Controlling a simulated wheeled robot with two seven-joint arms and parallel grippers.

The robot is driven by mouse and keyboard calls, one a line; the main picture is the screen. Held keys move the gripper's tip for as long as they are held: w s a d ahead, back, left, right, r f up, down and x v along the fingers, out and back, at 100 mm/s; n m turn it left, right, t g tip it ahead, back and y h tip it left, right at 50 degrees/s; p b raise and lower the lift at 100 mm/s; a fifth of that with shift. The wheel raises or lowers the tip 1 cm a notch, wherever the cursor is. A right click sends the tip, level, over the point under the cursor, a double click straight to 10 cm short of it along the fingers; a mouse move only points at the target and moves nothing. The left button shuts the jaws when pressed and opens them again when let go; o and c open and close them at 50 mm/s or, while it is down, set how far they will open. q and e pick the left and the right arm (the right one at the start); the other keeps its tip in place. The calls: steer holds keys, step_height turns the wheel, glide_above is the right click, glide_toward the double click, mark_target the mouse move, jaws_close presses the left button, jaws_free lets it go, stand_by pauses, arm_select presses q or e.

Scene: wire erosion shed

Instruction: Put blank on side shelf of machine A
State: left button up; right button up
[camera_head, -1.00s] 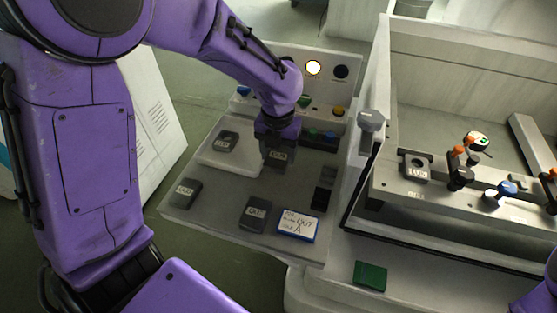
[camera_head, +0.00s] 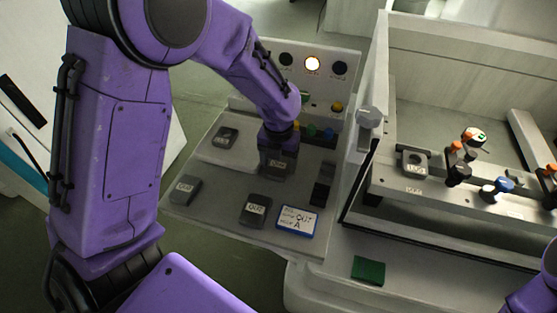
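My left gripper (camera_head: 278,150) points down over the grey side shelf (camera_head: 225,205) and is shut on a dark grey blank (camera_head: 277,165) with a small pale label. The blank is at or just above the shelf surface; I cannot tell if it touches. The fingers are mostly hidden by the wrist. Similar labelled blanks lie around it: one on a pale tray (camera_head: 215,157) at the back left, one at the left edge (camera_head: 183,188), and one at the front (camera_head: 256,208). My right gripper is out of view; only purple arm shows at lower right.
A blue-edged card (camera_head: 297,220) reading "OUT" and "A" lies at the shelf's front right. Black blocks (camera_head: 322,190) stand by the right edge. A panel with a lit lamp (camera_head: 312,64) rises behind. The machine tank with clamps (camera_head: 460,160) is at right; a green pad (camera_head: 368,270) lies below.

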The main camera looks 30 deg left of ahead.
mark_target(278, 165)
arm_select(q)
step_height(278, 165, up, 12)
steer(key=shift+r, duration=0.2)
steer(key=shift+s, duration=0.1)
stand_by(0.5)
